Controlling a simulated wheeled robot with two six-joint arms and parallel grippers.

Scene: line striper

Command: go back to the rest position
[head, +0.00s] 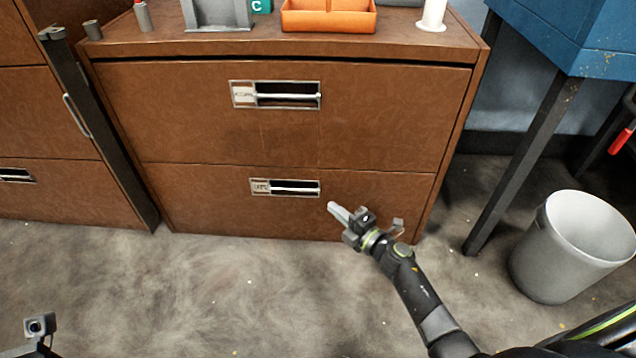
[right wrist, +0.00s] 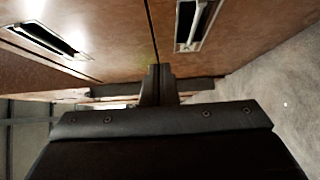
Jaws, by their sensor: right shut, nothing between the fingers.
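My right gripper (head: 338,212) is in front of the lower drawer of the brown cabinet (head: 290,120), right of that drawer's handle (head: 285,188). Its fingers are closed together and empty. In the right wrist view the shut fingers (right wrist: 158,84) point along the cabinet front, with two drawer handles beyond them. Part of my left arm (head: 40,326) shows at the bottom left corner of the head view.
On the cabinet stand an orange tray (head: 328,28), a grey holder (head: 217,14) and a white cylinder (head: 433,14). A grey bin (head: 572,250) stands at the right, near a blue table (head: 580,35) with dark legs. The carpet (head: 215,290) before the cabinet is clear.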

